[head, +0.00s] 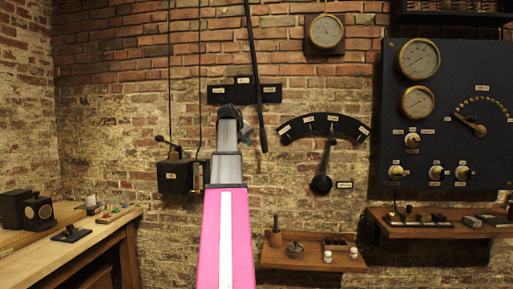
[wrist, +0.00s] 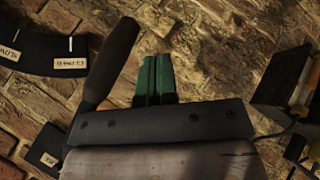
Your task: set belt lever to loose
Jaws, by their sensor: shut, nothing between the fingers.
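The belt lever (head: 255,75) is a long dark rod hanging down the brick wall, its lower end leaning slightly right. It crosses a dark plate (head: 217,95) with small labels that I cannot read. In the wrist view, which looks turned upside down, its thick handle (wrist: 113,62) slants up at left. I cannot tell depth or contact.
A labelled arc (head: 323,121) with its own lever (head: 324,165) is to the right, also in the wrist view (wrist: 40,55). A dark switch box (head: 175,176) is at lower left. A small shelf (head: 310,262) sits below.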

